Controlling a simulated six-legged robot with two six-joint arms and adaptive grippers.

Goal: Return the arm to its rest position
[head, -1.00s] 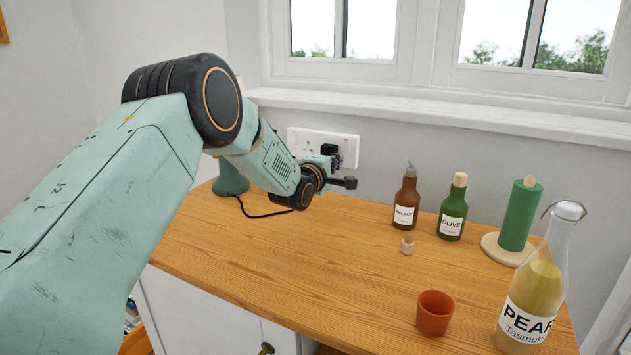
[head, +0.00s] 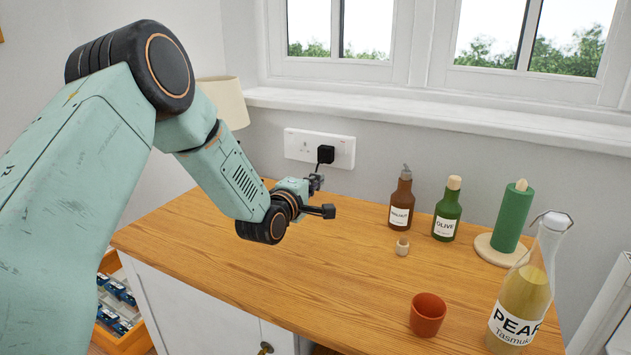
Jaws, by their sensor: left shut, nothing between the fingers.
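My left arm comes in from the left of the head view. Its gripper (head: 325,197) is shut and empty, hanging above the wooden counter, in front of and below the wall socket. The white double socket (head: 301,146) is on the wall under the window. A black plug (head: 326,154) sits in its right half, apart from the gripper. My right gripper is not in view.
A lampshade (head: 226,103) stands behind my arm. The counter's middle is clear.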

